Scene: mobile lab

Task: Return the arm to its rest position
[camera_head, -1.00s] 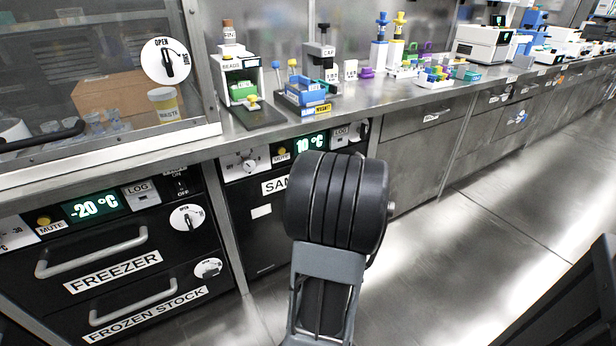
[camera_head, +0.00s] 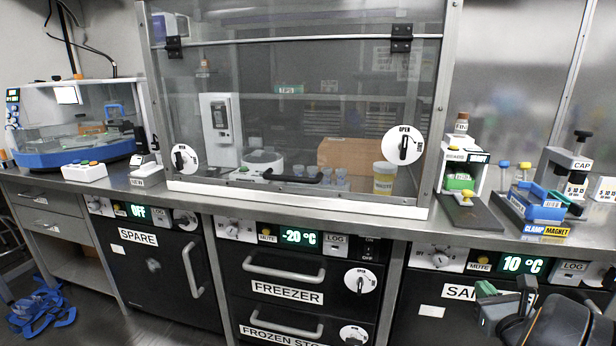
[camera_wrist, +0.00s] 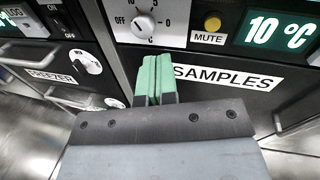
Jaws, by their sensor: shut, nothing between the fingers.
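My gripper (camera_wrist: 155,82) shows in the wrist view with its two green fingers shut together and nothing between them. The fingers point toward the black samples unit front, just left of the SAMPLES label (camera_wrist: 228,77). In the head view my gripper (camera_head: 485,292) is at the lower right, in front of the samples unit (camera_head: 430,305) and below the bench top. My dark arm fills the lower right corner beside it. Most of the arm is outside the head view. I cannot tell whether the fingers touch the unit; they appear apart from it.
A freezer (camera_head: 275,290) with drawer handles stands left of the samples unit, and a spare unit (camera_head: 165,275) further left. A glass-fronted hood (camera_head: 290,110) stands on the bench (camera_head: 425,228). A clamp magnet rack (camera_head: 535,205) sits at the right. Blue tangled material (camera_head: 42,308) lies on the floor.

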